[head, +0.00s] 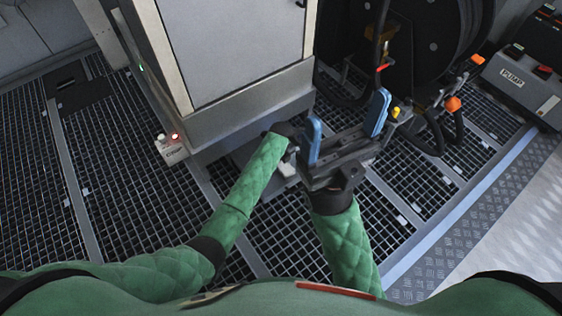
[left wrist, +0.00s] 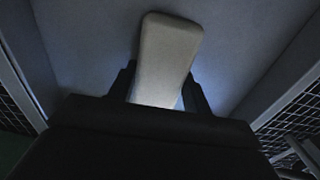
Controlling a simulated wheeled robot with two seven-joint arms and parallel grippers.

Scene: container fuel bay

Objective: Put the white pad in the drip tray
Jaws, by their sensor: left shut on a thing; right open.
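The white pad (left wrist: 167,55) is upright in the left wrist view, between the two dark fingers of my left gripper (left wrist: 160,92), which is shut on it. In the head view that gripper (head: 290,150) is low beside the cabinet's near corner, mostly hidden behind my right gripper. A pale bit of the pad (head: 288,170) seems to show there. A grey flat surface with raised sides, apparently the drip tray (left wrist: 85,45), lies behind the pad; I cannot tell whether they touch. My right gripper (head: 347,125) is open and empty, its blue fingers wide apart.
A grey cabinet (head: 235,50) stands just beyond the left hand. A small white box with a red light (head: 171,148) is at its left corner. A dark hose reel (head: 430,40) and a pump box (head: 525,80) are at right. The grating floor at left is largely clear.

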